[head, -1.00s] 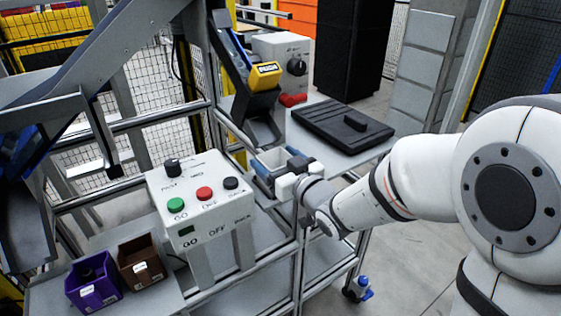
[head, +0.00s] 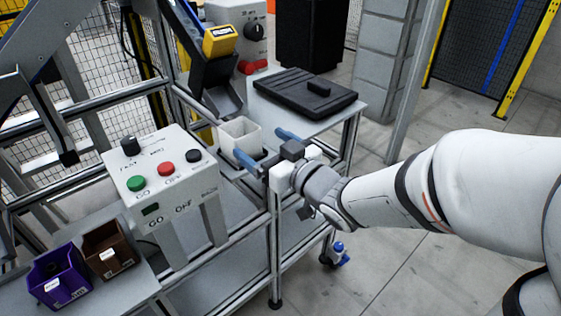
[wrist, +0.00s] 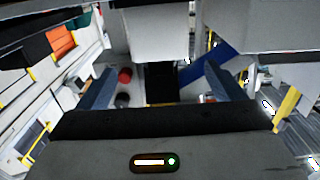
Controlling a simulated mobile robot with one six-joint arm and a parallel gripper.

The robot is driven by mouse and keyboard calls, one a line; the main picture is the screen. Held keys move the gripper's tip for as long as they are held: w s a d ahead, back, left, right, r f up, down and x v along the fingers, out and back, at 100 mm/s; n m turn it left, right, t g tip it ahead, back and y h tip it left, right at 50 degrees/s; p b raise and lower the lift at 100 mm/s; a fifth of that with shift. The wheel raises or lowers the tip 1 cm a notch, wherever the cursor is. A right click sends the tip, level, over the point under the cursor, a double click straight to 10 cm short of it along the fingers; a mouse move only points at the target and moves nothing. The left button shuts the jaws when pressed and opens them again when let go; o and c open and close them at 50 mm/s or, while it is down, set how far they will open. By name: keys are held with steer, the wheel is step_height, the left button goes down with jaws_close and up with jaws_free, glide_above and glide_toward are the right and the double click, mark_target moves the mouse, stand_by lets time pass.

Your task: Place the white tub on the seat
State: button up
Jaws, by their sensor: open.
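The white tub (head: 239,133) stands upright and open-topped at the left end of the grey bench, just below a dark chute. My gripper (head: 264,146) is open and empty. Its two blue fingers point at the tub from the front right, with the near finger close to the tub's lower front. In the wrist view a pale block, probably the tub (wrist: 160,35), lies ahead of the spread fingers (wrist: 160,88). A dark patch shows under the tub's front edge; I cannot tell whether this is the seat.
A black ribbed slab (head: 306,93) lies on the bench (head: 345,113) behind my gripper. A yellow-topped dark chute (head: 216,75) rises behind the tub. A button box (head: 165,180) and purple (head: 58,276) and brown (head: 108,248) bins stand left. Open floor lies right.

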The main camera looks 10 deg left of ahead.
steer(key=shift+b+v, duration=1.65)
steer(key=shift+b, duration=0.05)
steer(key=w+d+f+m+h, duration=0.2)
steer(key=d+f+m+h, duration=0.15)
steer(key=d+h, duration=0.35)
steer(key=w+d+f+m+h, duration=0.25)
steer(key=d+f+h, duration=0.2)
steer(key=d, duration=0.35)
steer(key=s+d+f+m+g, duration=0.1)
steer(key=s+d+f+g, duration=0.1)
steer(key=s, duration=0.3)
steer(key=s+d+f+m+g+h, duration=0.1)
steer(key=s+d+f+g, duration=0.2)
steer(key=s+g, duration=0.2)
steer(key=s+d+f+m+g+h, duration=0.1)
steer(key=s+d+f+g, duration=0.1)
steer(key=s, duration=0.4)
steer(key=shift+s+d+f+m+g, duration=0.2)
steer(key=shift+d+f+m+g, duration=0.15)
steer(key=shift+g, duration=0.35)
